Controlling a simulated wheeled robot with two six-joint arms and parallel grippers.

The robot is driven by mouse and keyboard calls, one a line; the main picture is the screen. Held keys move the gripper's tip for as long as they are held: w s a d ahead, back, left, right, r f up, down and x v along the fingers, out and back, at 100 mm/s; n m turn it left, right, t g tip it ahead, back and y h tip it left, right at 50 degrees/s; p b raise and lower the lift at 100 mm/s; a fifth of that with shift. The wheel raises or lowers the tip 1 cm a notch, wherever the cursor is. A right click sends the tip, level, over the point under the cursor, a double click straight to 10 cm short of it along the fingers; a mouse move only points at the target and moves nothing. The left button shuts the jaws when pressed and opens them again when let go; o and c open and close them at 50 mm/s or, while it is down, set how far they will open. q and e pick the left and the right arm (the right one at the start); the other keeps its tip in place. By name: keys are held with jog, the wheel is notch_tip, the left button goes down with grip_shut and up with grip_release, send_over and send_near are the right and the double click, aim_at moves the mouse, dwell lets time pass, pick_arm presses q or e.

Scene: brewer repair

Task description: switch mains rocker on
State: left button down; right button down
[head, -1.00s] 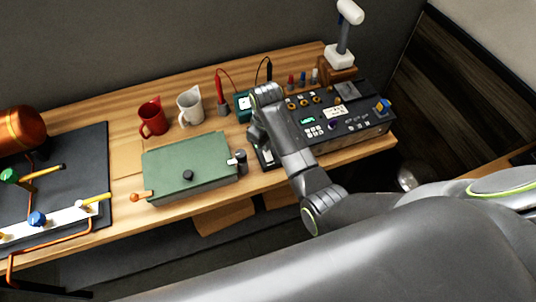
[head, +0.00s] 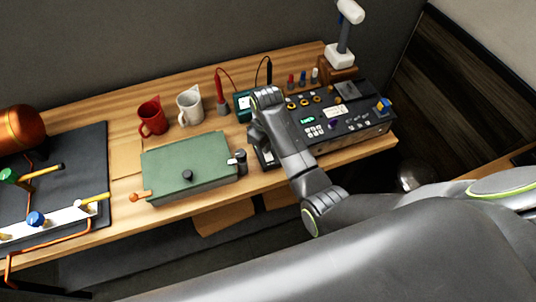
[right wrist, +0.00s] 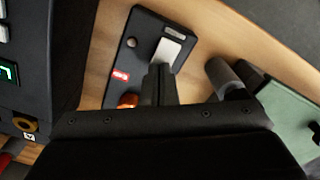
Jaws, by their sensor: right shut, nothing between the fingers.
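In the head view the switch plate (head: 263,160) shows only in part, low beside my right wrist at the bench's front. My right gripper (right wrist: 160,68) is shut and empty. Its fingertips are over the near end of the rocker and hide part of it. I cannot tell whether they touch it, nor whether the lamp is lit. My left gripper is not in view.
A black control panel (head: 358,123) with buttons and knobs stands right of my wrist. A green box (head: 187,160) and a grey cylinder (head: 241,161) stand left. A red mug (head: 152,118), a white mug (head: 190,106) and meter probes (head: 221,90) are behind.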

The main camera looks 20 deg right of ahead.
jog(key=shift+f, duration=0.3)
notch_tip(320, 180, up, 3)
jog(key=shift+f+p, duration=0.1)
jog(key=shift+p, duration=0.85)
jog(key=shift+r, duration=2.15)
